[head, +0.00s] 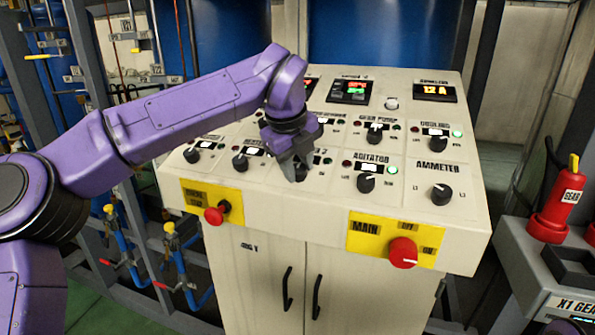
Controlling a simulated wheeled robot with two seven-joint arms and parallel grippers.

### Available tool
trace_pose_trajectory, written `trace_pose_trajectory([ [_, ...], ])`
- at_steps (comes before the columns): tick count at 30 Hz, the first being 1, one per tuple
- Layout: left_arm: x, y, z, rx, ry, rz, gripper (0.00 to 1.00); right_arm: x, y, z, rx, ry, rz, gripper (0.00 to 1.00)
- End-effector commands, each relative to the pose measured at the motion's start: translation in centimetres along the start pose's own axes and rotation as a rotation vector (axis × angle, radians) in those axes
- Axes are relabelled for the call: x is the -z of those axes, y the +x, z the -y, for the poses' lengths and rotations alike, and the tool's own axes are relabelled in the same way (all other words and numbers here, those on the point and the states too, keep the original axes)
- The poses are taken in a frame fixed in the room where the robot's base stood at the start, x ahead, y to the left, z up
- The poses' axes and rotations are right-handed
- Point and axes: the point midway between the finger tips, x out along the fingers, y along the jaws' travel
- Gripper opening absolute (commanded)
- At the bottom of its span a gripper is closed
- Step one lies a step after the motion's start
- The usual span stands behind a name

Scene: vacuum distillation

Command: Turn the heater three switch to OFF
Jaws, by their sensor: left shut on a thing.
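A slanted cream control panel (462,170) carries several black rotary knobs. My left gripper (296,174) reaches down from the upper left and is shut on a black knob (302,173) in the front row, just left of the agitator knob (366,183). By its place this looks like the heater three switch, but my gripper hides most of its label and lamps. The knob's pointer direction is hidden too. Two more knobs, (192,155) and (241,163), sit to its left. My right gripper is not in view.
The ammeter knob (441,194) is at the right of the front row. A red main switch (403,252) and a red button (214,215) stick out from the front edge. Pipe racks stand left; a red gear-labelled device (556,208) stands right.

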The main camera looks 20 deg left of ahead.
Motion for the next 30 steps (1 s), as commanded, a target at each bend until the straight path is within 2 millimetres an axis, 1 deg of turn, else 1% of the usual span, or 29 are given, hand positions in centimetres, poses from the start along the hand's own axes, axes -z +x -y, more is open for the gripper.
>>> trace_pose_trajectory([
  [1,0.0,0.2,-0.1,-0.002,-0.006,0.001,0.06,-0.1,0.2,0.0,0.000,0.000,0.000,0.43],
  [15,0.0,0.2,-0.1,-0.004,-0.019,0.001,0.06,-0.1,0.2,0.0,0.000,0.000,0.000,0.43],
  [16,0.0,0.2,-0.1,-0.004,-0.019,0.001,0.46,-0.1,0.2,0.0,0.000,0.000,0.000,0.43],
  [17,0.0,0.2,-0.1,-0.004,-0.019,0.001,0.56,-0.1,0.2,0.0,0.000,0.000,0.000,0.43],
  [18,0.0,0.2,-0.1,-0.003,-0.018,0.001,0.62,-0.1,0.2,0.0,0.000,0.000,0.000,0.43],
  [26,0.0,0.0,0.0,-0.002,-0.017,0.001,0.62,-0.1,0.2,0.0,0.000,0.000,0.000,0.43],
  [29,0.0,-0.8,0.0,0.000,-0.018,0.002,0.62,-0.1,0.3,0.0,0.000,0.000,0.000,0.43],
  [30,0.0,-1.5,0.0,0.001,-0.019,0.003,0.62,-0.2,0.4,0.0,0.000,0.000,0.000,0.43],
])
